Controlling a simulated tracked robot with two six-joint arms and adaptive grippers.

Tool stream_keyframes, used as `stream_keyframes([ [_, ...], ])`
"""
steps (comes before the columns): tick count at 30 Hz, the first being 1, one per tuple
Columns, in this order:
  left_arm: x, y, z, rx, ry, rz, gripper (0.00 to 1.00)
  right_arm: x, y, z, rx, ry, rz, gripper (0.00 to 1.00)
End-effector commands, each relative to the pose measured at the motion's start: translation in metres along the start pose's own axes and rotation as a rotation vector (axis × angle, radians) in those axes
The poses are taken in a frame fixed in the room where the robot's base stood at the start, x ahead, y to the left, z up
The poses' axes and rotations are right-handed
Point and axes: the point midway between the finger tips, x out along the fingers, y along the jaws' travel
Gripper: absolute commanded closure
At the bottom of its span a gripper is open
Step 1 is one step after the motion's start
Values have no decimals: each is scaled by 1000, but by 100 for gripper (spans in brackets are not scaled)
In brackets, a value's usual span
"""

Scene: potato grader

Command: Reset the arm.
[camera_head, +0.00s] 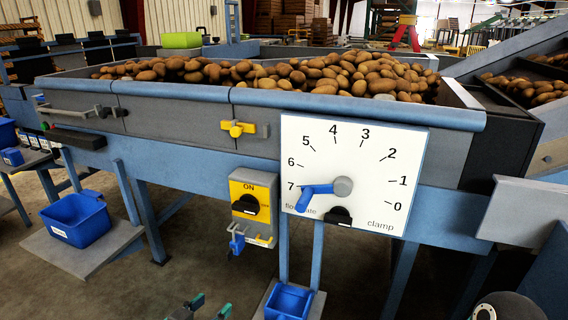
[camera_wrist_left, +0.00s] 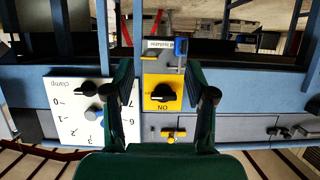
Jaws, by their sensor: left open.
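My left gripper (camera_head: 206,310) shows only as dark green fingertips at the bottom edge of the head view. In the left wrist view, which is upside down, my left gripper (camera_wrist_left: 160,75) has its two dark green fingers spread wide with nothing held between them. Beyond the gap is the yellow ON switch box (camera_head: 242,188) with a black knob; it also shows in the left wrist view (camera_wrist_left: 153,103). My right gripper does not show.
A white dial (camera_head: 370,140) has its blue pointer (camera_head: 315,192) near 7. The potato hopper (camera_head: 180,117) spans the middle. A blue bin (camera_head: 100,225) stands at left, and a small blue container (camera_head: 289,300) at the bottom. A yellow latch (camera_head: 237,128) sits above the switch.

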Motion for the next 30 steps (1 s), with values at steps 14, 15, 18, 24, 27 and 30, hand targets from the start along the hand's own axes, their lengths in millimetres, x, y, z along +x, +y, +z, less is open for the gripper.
stream_keyframes([
  [14, 23, 8, 107, -97, -238, 30, 44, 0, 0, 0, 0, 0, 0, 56],
  [15, 24, 11, 121, -114, -272, 33, 44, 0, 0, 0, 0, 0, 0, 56],
  [18, 24, 19, 158, -162, -366, 45, 44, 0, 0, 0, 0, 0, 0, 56],
  [24, 12, 45, 246, -306, -609, 63, 44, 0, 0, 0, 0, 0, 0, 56],
  [27, -3, 61, 287, -391, -743, 65, 44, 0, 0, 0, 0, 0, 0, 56],
  [30, -21, 78, 321, -479, -873, 58, 44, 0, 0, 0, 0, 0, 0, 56],
])
